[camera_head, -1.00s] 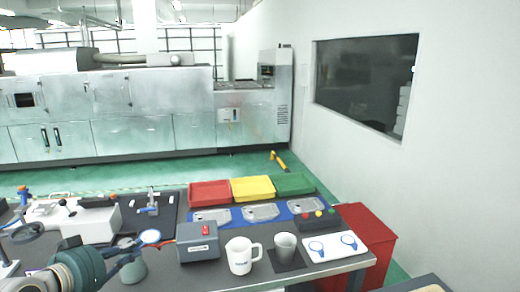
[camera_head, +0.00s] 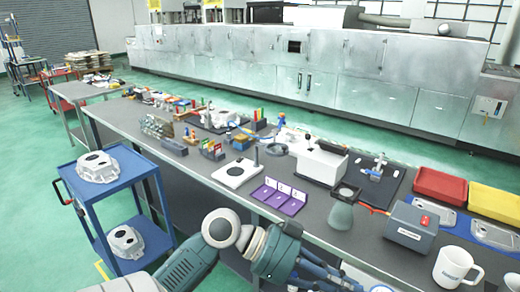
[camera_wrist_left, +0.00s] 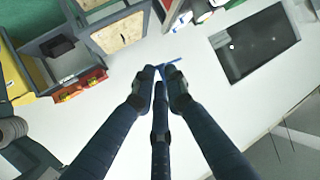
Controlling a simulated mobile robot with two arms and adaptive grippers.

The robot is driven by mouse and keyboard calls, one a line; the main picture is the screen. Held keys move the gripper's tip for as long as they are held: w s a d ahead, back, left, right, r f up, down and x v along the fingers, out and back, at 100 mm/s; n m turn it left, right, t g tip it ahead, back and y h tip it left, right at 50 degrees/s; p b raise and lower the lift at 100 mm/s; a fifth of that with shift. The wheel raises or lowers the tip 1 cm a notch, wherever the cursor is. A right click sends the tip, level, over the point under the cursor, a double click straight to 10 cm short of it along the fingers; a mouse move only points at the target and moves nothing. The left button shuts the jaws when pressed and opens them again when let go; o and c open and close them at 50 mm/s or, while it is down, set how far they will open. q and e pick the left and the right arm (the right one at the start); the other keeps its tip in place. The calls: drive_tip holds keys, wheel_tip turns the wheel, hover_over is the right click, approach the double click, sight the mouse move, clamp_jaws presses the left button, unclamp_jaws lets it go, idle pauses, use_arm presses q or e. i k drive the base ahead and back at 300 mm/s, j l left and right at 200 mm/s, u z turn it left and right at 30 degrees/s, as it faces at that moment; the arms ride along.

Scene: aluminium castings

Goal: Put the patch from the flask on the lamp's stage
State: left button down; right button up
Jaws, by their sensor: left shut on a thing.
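My left gripper (camera_head: 335,282) is low at the front of the head view, short of the bench edge. In the left wrist view its fingertips (camera_wrist_left: 165,76) are closed together on a thin blue piece (camera_wrist_left: 173,63), which looks like the patch's handle. The rest of the patch is hard to make out. The grey-green flask (camera_head: 341,213) stands upright on the bench, beyond and above the gripper. A flat white plate with a dark round spot (camera_head: 234,175), perhaps the lamp's stage, lies left of it on the bench. My right gripper is not in view.
A purple holder with white cards (camera_head: 270,197) sits between the plate and flask. A white box (camera_head: 318,162) stands behind. A blue cart (camera_head: 77,190) with castings stands left.

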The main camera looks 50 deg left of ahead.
sight(235, 171)
drive_tip(key=i+j+u, duration=0.1)
drive_tip(key=u, duration=0.35)
drive_tip(key=i+j+u, duration=0.15)
drive_tip(key=u, duration=0.3)
drive_tip(key=i+u, duration=0.2)
drive_tip(key=u, duration=0.2)
drive_tip(key=i+u, duration=0.35)
drive_tip(key=i, duration=0.8)
